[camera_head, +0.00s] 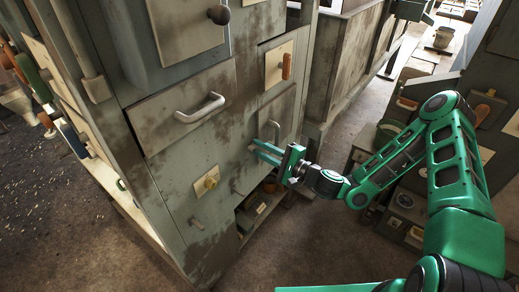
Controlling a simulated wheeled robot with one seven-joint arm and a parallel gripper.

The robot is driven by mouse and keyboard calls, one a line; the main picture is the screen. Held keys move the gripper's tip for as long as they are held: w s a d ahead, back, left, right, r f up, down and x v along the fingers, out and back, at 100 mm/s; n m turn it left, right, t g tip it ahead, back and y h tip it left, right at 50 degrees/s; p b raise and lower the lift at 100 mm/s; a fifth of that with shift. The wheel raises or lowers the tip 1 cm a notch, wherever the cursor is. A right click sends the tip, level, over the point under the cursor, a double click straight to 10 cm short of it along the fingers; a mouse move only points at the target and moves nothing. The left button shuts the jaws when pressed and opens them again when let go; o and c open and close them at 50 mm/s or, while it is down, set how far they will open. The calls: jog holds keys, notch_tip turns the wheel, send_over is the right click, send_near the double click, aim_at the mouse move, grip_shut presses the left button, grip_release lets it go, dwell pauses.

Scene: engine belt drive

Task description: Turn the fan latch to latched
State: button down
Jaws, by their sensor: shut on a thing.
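My gripper (262,150) reaches in from the right to the front of the grey-green cabinet. Its green fingers are closed at the lower end of a pale grey handle (276,130) on a small panel (272,108); the fingers hide the contact. No part is readably marked as the fan latch. An orange handle (287,66) hangs upright on a cream plate above the gripper. A yellow knob (210,182) sits on another cream plate to the lower left of the gripper. Which of these is the fan latch I cannot tell.
A drawer with a curved grey pull (201,108) is left of my gripper. A dark round knob (219,14) is above it. An open low shelf (262,207) lies below. Another cabinet with handles stands at the right, behind my arm. The floor in front is clear.

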jog(key=n, duration=0.4)
jog(key=shift+w+d+f+n, duration=0.1)
jog(key=shift+w+d+n, duration=0.1)
jog(key=shift+n, duration=0.2)
dwell(0.4)
jog(key=c, duration=2)
grip_release()
jog(key=shift+s+a, duration=0.1)
jog(key=shift+s, duration=0.1)
jog(key=v, duration=1)
jog(key=shift+s+d, duration=0.15)
jog(key=shift+d, duration=0.2)
